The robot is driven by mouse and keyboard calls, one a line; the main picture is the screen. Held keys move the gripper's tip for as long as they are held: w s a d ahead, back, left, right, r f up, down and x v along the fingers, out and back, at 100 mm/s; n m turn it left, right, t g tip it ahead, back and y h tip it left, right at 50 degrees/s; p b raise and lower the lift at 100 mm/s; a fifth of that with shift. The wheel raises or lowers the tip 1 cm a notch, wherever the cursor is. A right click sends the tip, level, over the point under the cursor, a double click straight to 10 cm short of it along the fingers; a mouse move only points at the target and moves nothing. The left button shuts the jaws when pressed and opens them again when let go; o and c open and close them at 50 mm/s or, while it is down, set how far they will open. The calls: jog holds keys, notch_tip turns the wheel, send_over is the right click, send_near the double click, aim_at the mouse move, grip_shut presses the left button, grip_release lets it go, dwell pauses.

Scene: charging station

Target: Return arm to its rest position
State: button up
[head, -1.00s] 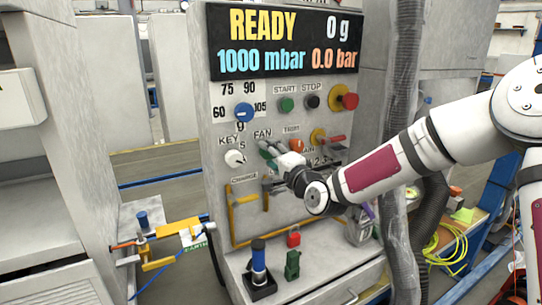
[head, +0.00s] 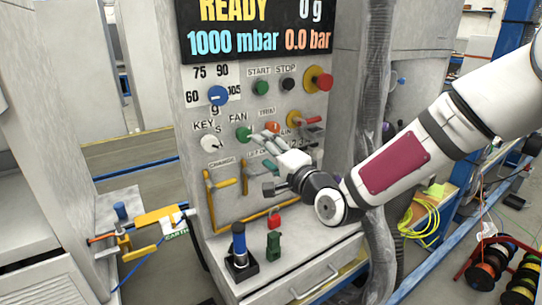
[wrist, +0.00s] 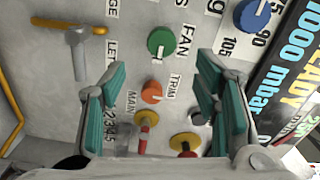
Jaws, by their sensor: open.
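My gripper (head: 271,178) is in front of the right part of the charging station's panel (head: 215,175), below the fan and trim knobs. In the wrist view, the teal fingers of my gripper (wrist: 160,105) are spread apart with nothing between them but a view of the panel behind. The green fan knob (wrist: 161,42) and the orange trim knob (wrist: 152,92) show between and beyond the fingers. My arm reaches in from the right of the head view. Part of the main valve area is hidden behind my gripper in the head view.
The display (head: 257,27) reads READY, 0 g, 1000 mbar and 0.0 bar. A blue-topped black device (head: 239,252) and a green and red item (head: 274,243) stand on the ledge. A grey hose (head: 378,150) hangs behind my arm. A yellow earth clamp (head: 158,217) is at the left.

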jog(key=shift+v, duration=0.85)
jog(key=shift+f, duration=0.1)
jog(key=s+d+r+n+g+h+p, duration=0.1)
jog(key=s+d+n+g+h+p, duration=0.3)
jog(key=s+d+n+g+h, duration=0.65)
jog(key=s+d+r+p, duration=0.1)
jog(key=s+d+r, duration=0.2)
jog(key=s, duration=1.1)
jog(key=s+d+r+m+p, duration=0.1)
jog(key=s+d+r, duration=0.3)
jog(key=s, duration=1)
jog(key=d+p, duration=0.1)
jog(key=d, duration=0.2)
jog(key=shift+w+y, duration=0.1)
jog(key=shift+y, duration=0.15)
